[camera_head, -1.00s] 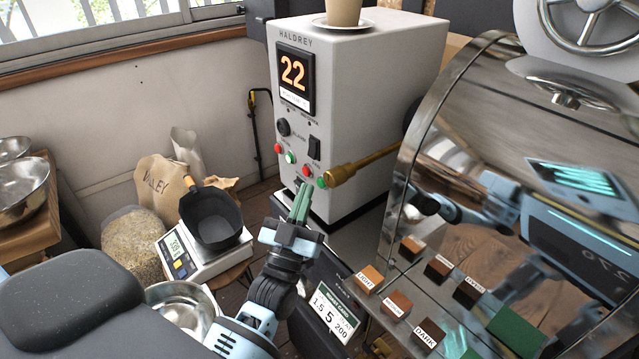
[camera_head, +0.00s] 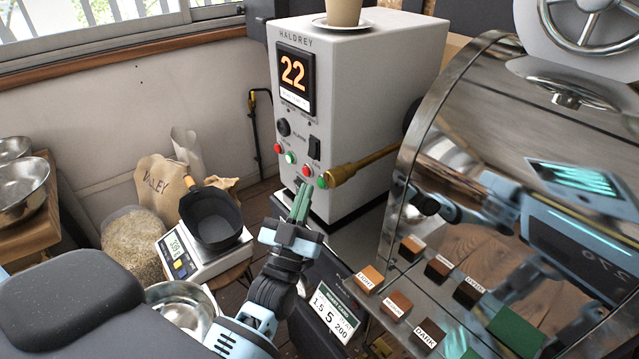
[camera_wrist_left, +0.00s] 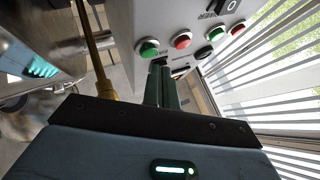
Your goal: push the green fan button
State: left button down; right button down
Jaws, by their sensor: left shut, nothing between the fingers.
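The pale grey HALDREY cabinet (camera_head: 365,110) carries two red-and-green button pairs on its front. One green button (camera_head: 322,182) sits at the lower right, beside a red button (camera_head: 306,171). Another green button (camera_head: 290,157) sits further left. The button labels are too small to read, so I cannot tell which is the fan's. My left gripper (camera_head: 302,190) is shut and empty, its fingertips just below the right-hand pair. In the left wrist view the fingertips (camera_wrist_left: 161,66) are close to the right-hand green button (camera_wrist_left: 149,48); contact cannot be told. My right gripper is not in view.
A brass handle (camera_head: 362,164) juts out right beside the right-hand green button. A polished metal drum (camera_head: 480,130) stands at the right and mirrors my arms. A scale (camera_head: 180,262) with a black pan (camera_head: 211,218) is at the left. A cup (camera_head: 343,11) stands on the cabinet.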

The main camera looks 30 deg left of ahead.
pick_arm(q)
jog(key=shift+w, duration=0.1)
dwell(0.6)
jog(key=shift+w+d, duration=0.15)
jog(key=shift+w, duration=0.15)
jog(key=shift+w+d, duration=0.15)
jog(key=shift+w, duration=0.25)
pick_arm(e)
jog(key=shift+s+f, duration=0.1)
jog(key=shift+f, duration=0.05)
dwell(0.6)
pick_arm(q)
jog(key=shift+s, duration=0.1)
jog(key=shift+s+a, duration=0.3)
jog(key=shift+s, duration=0.4)
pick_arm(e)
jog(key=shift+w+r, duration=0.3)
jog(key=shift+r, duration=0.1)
pick_arm(q)
jog(key=s, duration=0.1)
jog(key=s+a+p, duration=0.1)
jog(key=s, duration=0.1)
jog(key=s+a, duration=0.1)
jog(key=shift+s+p, duration=0.3)
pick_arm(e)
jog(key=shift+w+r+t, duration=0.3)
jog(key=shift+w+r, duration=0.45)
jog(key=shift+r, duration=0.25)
